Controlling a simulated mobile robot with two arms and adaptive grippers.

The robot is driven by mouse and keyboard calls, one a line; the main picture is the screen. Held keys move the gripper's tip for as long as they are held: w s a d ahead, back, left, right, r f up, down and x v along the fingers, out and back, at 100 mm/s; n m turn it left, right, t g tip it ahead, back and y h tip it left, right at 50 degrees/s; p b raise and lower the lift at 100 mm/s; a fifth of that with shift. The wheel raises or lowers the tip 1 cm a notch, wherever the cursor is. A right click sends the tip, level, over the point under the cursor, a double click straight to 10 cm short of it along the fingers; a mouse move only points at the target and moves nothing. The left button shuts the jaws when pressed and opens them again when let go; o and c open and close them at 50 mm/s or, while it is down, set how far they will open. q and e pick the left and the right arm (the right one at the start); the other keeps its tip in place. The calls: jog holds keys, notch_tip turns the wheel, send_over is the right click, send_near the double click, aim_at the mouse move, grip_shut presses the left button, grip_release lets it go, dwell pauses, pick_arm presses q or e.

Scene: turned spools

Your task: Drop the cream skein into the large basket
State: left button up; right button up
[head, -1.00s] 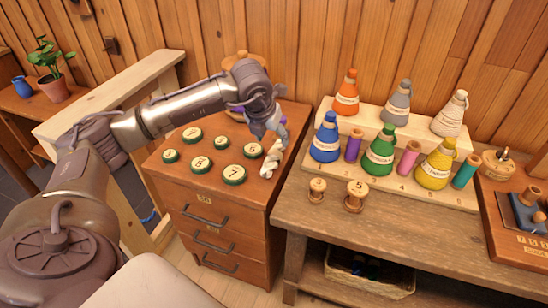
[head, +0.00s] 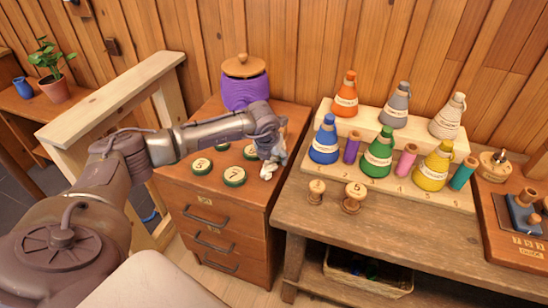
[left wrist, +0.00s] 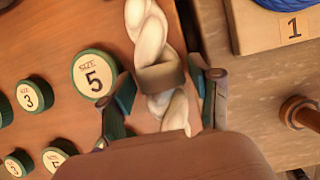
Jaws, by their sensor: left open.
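The cream skein (left wrist: 150,35) is a twisted hank with a tan band, lying on the wooden drawer cabinet. In the left wrist view it runs between the fingers of my left gripper (left wrist: 160,88). The fingers are open, one on each side of it, with a gap showing at least on the left. In the head view my left gripper (head: 272,150) is low at the cabinet's right edge and hides most of the skein (head: 267,172). A wicker basket (head: 370,283) with dark contents stands on the shelf under the bench. My right gripper is out of view.
Several green-rimmed numbered discs (head: 234,176) lie left of the skein. A purple pot with a wooden lid (head: 245,88) stands behind. The bench (head: 400,222) holds a stepped rack of coloured cones and two wooden spools (head: 353,197) near its front.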

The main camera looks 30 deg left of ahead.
pick_arm(q)
jog(key=shift+w+f, duration=0.25)
jog(key=shift+f, duration=0.3)
jog(key=shift+r, duration=0.1)
jog(key=c, duration=0.9)
